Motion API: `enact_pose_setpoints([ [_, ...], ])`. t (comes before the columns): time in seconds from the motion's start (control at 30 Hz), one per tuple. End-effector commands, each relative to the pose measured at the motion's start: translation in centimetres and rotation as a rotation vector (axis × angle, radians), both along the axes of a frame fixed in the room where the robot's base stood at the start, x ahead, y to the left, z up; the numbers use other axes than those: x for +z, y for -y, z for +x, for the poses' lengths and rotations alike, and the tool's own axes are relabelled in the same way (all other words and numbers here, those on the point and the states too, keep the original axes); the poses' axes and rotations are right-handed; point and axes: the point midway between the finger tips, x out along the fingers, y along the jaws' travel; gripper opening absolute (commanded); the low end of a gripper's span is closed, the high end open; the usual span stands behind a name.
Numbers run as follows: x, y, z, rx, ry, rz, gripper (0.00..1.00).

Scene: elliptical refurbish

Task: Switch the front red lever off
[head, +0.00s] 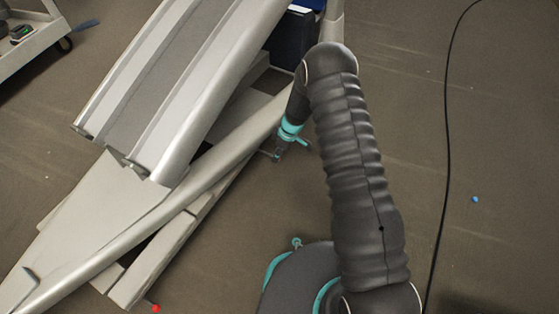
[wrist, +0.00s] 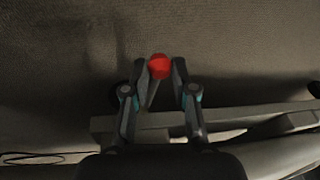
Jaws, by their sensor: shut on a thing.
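A round red knob (wrist: 159,66), which looks like the end of the red lever, sits between my fingertips in the wrist view. My gripper (wrist: 160,72) is shut on it, with a finger on each side. In the head view my gripper (head: 278,154) points down beside the elliptical's grey frame (head: 215,170), and the held knob does not show there. Another small red ball (head: 156,308) shows at the bottom edge of the head view, near the frame's lower end; I cannot tell whether it is a lever.
The elliptical's wide light rails (head: 180,75) fill the upper left. A dark box (head: 292,38) stands behind my arm. A black cable (head: 446,150) runs along the floor at right, near a small blue ball (head: 475,199). A cart (head: 30,38) stands at top left. The right floor is mostly clear.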

Motion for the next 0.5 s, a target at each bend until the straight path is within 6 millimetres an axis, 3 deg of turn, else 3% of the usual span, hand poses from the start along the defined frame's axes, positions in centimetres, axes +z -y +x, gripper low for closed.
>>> enact_pose_setpoints([
  [0.5, 0.83, -0.05, 0.52, -0.008, 0.008, 0.005, 0.0],
])
